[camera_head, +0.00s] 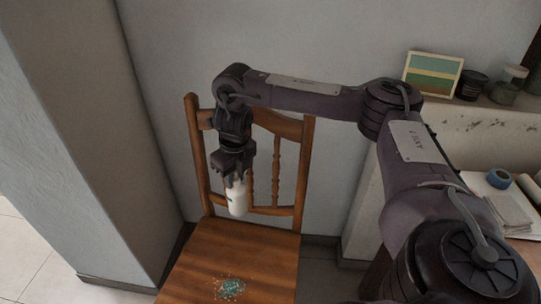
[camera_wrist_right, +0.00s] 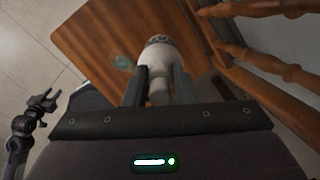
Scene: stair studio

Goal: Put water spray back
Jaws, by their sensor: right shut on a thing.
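The water spray, a white bottle (camera_head: 238,200), hangs roughly upright from my right gripper (camera_head: 236,178). The gripper points down and is shut on its upper part. In the right wrist view the bottle (camera_wrist_right: 160,52) sits between the two dark fingers (camera_wrist_right: 158,88). The bottle is held above the wooden chair (camera_head: 230,254), in front of its backrest, and appears clear of the seat. The spray's top is hidden by the gripper.
A teal patch with small light specks (camera_head: 230,288) lies on the chair seat. A ledge (camera_head: 485,124) at right bears a framed picture (camera_head: 433,76) and jars. Below it are a blue tape roll (camera_head: 499,179) and papers. A wall pillar (camera_head: 85,130) stands at left.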

